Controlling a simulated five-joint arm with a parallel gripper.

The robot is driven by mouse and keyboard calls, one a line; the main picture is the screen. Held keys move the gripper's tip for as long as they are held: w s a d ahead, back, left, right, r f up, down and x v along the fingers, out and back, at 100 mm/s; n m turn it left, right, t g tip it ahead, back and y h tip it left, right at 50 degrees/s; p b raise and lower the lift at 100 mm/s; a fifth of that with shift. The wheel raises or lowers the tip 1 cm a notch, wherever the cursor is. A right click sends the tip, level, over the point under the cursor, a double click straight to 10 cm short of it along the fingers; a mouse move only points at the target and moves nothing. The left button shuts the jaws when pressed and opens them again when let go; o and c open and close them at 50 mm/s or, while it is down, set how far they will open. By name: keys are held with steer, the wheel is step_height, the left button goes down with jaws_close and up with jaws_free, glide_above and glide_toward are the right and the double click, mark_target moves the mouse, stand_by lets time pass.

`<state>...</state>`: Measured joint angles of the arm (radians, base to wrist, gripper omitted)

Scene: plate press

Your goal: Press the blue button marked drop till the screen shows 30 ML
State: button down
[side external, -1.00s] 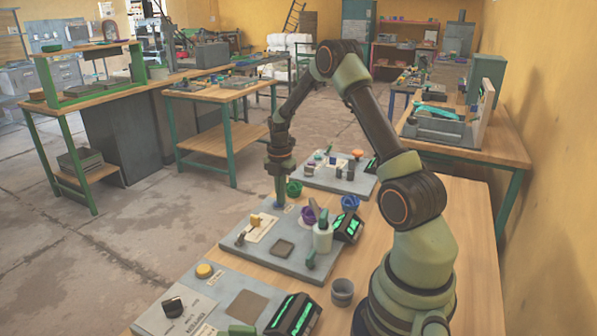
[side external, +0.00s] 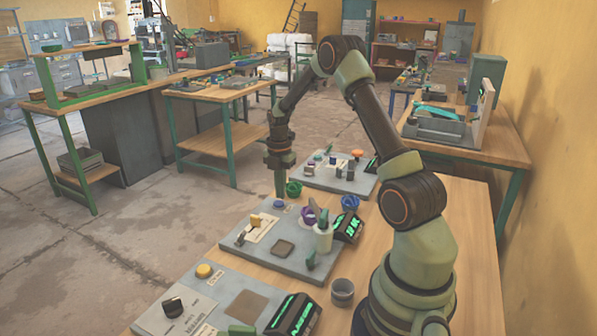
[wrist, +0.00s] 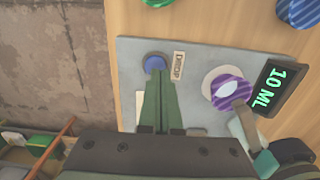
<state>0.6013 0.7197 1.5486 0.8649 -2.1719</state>
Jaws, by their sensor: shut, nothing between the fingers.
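The blue button (wrist: 155,62) sits at the far left corner of a grey plate (wrist: 135,95), with a small label reading "Drop" (wrist: 178,66) beside it. In the side view the button (side external: 279,205) shows just below my fingertips. My gripper (side external: 280,194) is shut and empty, pointing down, with its tips slightly above the button. In the wrist view its green fingers (wrist: 160,78) overlap the button's near edge. The black screen (wrist: 273,88) on the plate's right reads "10 ML" in green. It also shows in the side view (side external: 346,226).
Another panel with a yellow button (side external: 204,271) is in front.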

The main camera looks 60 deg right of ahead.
mark_target(280, 203)
step_height(280, 203, up, 12)
steer(key=shift+w, duration=0.2)
steer(key=shift+f, duration=0.15)
stand_by(2.6)
steer(key=s+a+r+m+t, duration=0.15)
steer(key=a+r+m, duration=0.25)
steer(key=a, duration=0.4)
steer(key=s+a+r+m+t, duration=0.1)
steer(key=s+a+r+m, duration=0.1)
steer(key=a+r+m, duration=0.45)
steer(key=s+a+f+m+t, duration=0.2)
steer(key=s+a+m, duration=0.5)
steer(key=a, duration=0.5)
steer(key=shift+s+a+f+t, duration=0.25)
steer(key=shift+s+t, duration=0.1)
steer(key=shift+t, duration=0.2)
steer(key=shift+m, duration=0.25)
